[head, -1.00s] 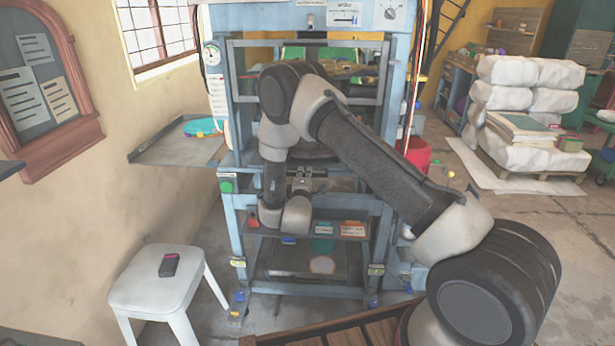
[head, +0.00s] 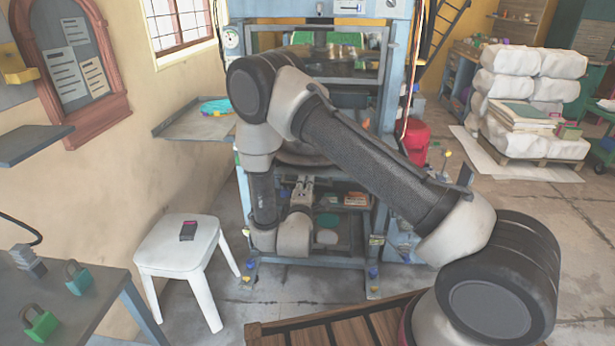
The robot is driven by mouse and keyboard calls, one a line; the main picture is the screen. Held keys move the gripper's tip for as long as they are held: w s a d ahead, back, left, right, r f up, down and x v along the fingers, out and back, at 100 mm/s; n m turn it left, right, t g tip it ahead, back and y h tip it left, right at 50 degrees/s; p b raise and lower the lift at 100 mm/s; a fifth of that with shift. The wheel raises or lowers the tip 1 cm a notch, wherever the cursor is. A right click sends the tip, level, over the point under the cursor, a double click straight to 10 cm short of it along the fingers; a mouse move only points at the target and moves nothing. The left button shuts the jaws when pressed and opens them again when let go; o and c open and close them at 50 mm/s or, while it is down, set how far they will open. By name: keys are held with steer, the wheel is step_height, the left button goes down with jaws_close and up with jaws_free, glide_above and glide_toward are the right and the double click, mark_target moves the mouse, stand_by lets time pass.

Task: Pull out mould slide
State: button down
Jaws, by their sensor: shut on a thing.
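The blue press frame (head: 386,130) stands ahead of me. The mould slide (head: 298,158) shows as a grey, rounded tray at mid height in the press, largely hidden behind my arm. My gripper (head: 302,183) points towards the press just below the slide's front edge and is shut on it. The exact place of the grip is small and partly hidden, so I cannot see the fingers' contact clearly.
A workbench (head: 85,315) with green padlocks is at the lower left. A side tray (head: 185,128) juts left from the press. White sacks (head: 535,75) are stacked at right.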

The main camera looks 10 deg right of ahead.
steer(key=shift+v, duration=1.3)
steer(key=c, duration=1.8)
jaws_free()
steer(key=shift+o, duration=0.2)
steer(key=v, duration=1.2)
